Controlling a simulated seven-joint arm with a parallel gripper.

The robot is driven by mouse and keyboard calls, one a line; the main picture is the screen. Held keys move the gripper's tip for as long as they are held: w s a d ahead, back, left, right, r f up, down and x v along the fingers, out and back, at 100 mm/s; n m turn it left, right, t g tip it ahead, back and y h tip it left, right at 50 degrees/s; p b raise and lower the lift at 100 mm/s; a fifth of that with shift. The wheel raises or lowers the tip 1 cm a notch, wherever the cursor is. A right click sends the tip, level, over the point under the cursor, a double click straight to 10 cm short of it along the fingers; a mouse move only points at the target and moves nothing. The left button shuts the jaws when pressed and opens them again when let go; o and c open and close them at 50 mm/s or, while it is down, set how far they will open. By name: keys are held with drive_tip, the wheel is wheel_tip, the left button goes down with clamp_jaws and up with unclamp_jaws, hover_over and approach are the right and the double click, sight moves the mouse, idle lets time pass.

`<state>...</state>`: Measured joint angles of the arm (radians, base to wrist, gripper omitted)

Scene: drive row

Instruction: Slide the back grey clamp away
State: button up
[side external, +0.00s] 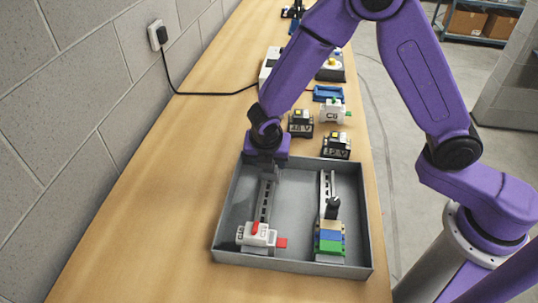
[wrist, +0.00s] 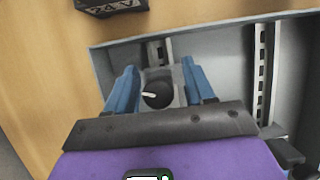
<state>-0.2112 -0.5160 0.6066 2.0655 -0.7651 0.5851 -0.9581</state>
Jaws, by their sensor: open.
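The grey clamp with a round black knob (wrist: 158,97) and a white pointer mark sits on a slotted rail in the wrist view. My gripper (wrist: 160,72) is open, with its blue fingers on either side of this clamp. I cannot tell whether the fingers touch it. In the side external view my gripper (side external: 268,172) is low over the far end of the left rail (side external: 265,203) and mostly hides the clamp. Another clamp with a black knob (side external: 333,207) stands on the right rail (side external: 324,188).
A grey tray (side external: 226,212) holds both rails. A white module with a red lever (side external: 258,235) is at the left rail's near end. Blue and green terminals (side external: 330,241) are on the right rail. Dark blocks (side external: 336,146) stand beyond the tray. The table left of it is clear.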

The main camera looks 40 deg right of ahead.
drive_tip(key=v, duration=1.7)
drive_tip(key=shift+r, duration=0.15)
drive_tip(key=s+d+f+m+g+y, duration=0.2)
drive_tip(key=s+d+m+g+y, duration=0.1)
drive_tip(key=s+d+m, duration=1.1)
drive_tip(key=s+d, duration=0.5)
drive_tip(key=s, duration=0.3)
drive_tip(key=shift+s+y, duration=0.2)
drive_tip(key=shift+y, duration=0.1)
